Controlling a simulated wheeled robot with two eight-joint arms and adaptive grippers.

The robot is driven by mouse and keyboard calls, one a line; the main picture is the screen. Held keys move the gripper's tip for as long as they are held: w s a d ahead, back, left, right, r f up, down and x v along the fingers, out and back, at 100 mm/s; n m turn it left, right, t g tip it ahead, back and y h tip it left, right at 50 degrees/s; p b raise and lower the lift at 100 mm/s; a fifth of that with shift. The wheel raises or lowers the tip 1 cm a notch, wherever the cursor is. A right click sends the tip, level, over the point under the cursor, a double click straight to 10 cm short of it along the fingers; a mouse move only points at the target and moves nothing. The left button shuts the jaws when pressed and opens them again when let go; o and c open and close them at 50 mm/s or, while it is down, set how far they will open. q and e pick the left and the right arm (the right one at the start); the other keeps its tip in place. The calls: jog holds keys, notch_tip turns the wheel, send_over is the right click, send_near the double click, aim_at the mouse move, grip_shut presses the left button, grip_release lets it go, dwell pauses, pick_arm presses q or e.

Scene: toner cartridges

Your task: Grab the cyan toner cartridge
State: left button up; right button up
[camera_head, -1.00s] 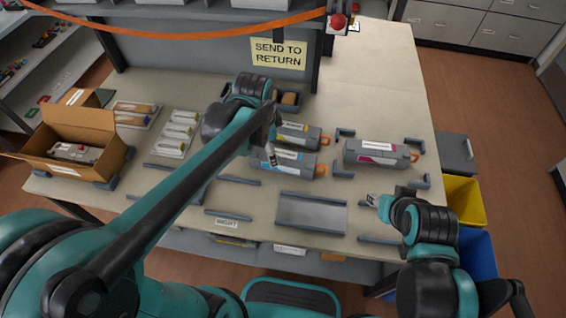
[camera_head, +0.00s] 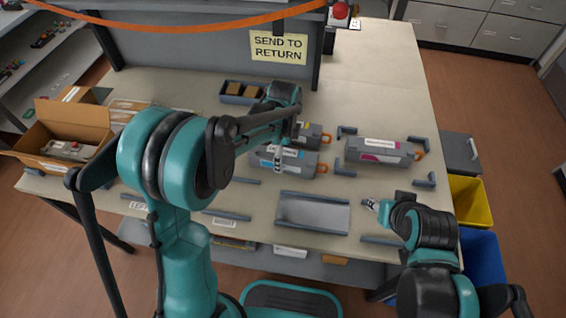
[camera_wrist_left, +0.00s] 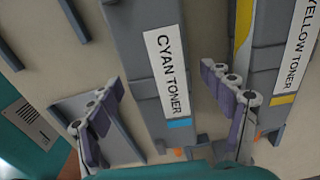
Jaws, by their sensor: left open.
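The cyan toner cartridge (camera_head: 300,168) is a grey block with a cyan patch and an orange end loop, lying on the table. In the left wrist view its label reads CYAN TONER, and the cartridge (camera_wrist_left: 160,60) lies between my left gripper's two fingers. My left gripper (camera_head: 279,157) is open, at the left part of the cartridge in the head view. In the wrist view, the left gripper (camera_wrist_left: 160,77) shows a finger on each side; contact is not clear. My right gripper (camera_head: 371,205) is over the table's right side, away from the cartridge; its jaws are too small to judge.
The yellow toner cartridge (camera_wrist_left: 275,55) lies close beside the cyan one, near one finger. A magenta-marked cartridge (camera_head: 380,150) sits to the right among corner brackets. An empty grey tray (camera_head: 312,213) is in front. An open cardboard box (camera_head: 85,125) stands at left.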

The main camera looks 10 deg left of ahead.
pick_arm(q)
jog(key=shift+f, duration=0.9)
jog(key=shift+r, duration=0.1)
jog(key=shift+c, duration=0.3)
grip_shut()
